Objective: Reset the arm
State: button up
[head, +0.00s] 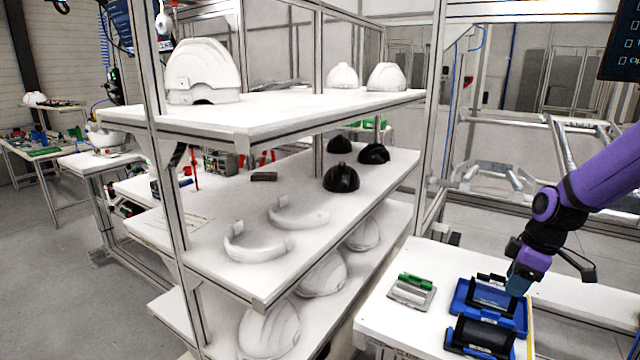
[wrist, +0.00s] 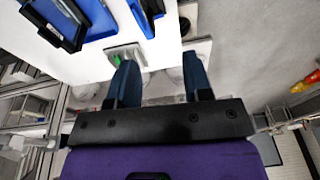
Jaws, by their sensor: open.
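My purple arm reaches in from the right in the head view. My gripper (head: 517,284) is over the white table at the lower right, close to the blue fixture (head: 461,303); the head view does not show whether they touch. In the wrist view, my gripper (wrist: 163,75) shows two blue fingers spread apart with nothing between them. A grey block with a green top (head: 411,289) lies on the table left of the fixture; it also shows beyond the left finger in the wrist view (wrist: 125,53).
A black fixture (head: 480,338) stands at the table's front. The shelf rack (head: 250,132) to the left holds white helmet shells (head: 203,72), black domes (head: 341,178) and white bands (head: 255,246). A metal frame (head: 560,140) stands behind my arm. The table's left front (head: 400,325) is clear.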

jog(key=s+a+r+m+t+h, duration=0.1)
jog(key=s+a+r+m+h, duration=0.15)
jog(key=s+a+r, duration=0.4)
jog(key=s+a+r+m+h, duration=0.1)
jog(key=s+a+r+m, duration=0.25)
jog(key=r, duration=0.55)
jog(key=s+a+r+m+t, duration=0.1)
jog(key=s+r+m, duration=0.1)
jog(key=s, duration=0.4)
jog(key=s+a+r+m+t+y, duration=0.1)
jog(key=s+a+r+m+t, duration=0.1)
jog(key=s+r, duration=0.3)
jog(key=shift+s+a+m, duration=0.25)
jog(key=shift+s+m, duration=0.05)
jog(key=shift+s, duration=0.4)
jog(key=shift+y, duration=0.25)
